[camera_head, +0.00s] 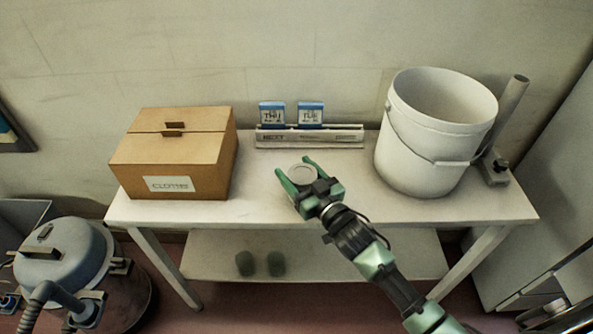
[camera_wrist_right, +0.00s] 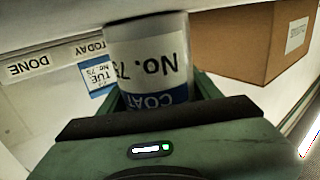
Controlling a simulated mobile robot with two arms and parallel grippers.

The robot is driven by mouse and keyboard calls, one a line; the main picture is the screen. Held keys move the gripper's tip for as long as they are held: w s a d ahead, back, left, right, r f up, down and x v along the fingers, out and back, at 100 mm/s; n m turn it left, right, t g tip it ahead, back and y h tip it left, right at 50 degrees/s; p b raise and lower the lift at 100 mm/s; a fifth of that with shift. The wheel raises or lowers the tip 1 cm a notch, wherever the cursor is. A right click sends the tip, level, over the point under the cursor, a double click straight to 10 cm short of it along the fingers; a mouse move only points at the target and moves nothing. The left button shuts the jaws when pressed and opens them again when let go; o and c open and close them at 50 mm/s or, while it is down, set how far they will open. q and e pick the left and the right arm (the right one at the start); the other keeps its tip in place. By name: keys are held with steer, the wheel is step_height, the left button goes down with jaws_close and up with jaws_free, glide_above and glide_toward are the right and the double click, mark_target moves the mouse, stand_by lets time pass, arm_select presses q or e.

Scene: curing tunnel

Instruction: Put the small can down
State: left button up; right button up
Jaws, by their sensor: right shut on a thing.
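The small can (camera_head: 302,174) is light, with a round pale top. In the right wrist view the can (camera_wrist_right: 150,55) shows a white label reading "No. 7" and a blue band reading "COAT", upside down. My right gripper (camera_head: 294,167) is shut on it, one green finger on each side. The can is over the middle of the white table (camera_head: 260,211), in front of the card rack (camera_head: 330,140). I cannot tell whether its base touches the tabletop. My left gripper is not in view.
A cardboard box (camera_head: 205,167) stands on the left of the table and a white bucket (camera_head: 415,160) on the right. The rack holds two blue-topped cards, THU (camera_head: 272,115) and TUE (camera_head: 311,115). Two dark cylinders (camera_head: 245,263) stand on the lower shelf. The tabletop between box and bucket is mostly clear.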

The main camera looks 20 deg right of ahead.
steer(key=shift+r, duration=0.1)
steer(key=o, duration=1.7)
steer(key=shift+s, duration=0.15)
steer(key=b+v, duration=0.1)
steer(key=v, duration=1)
steer(key=shift+s+d, duration=0.2)
steer(key=shift+s, duration=0.15)
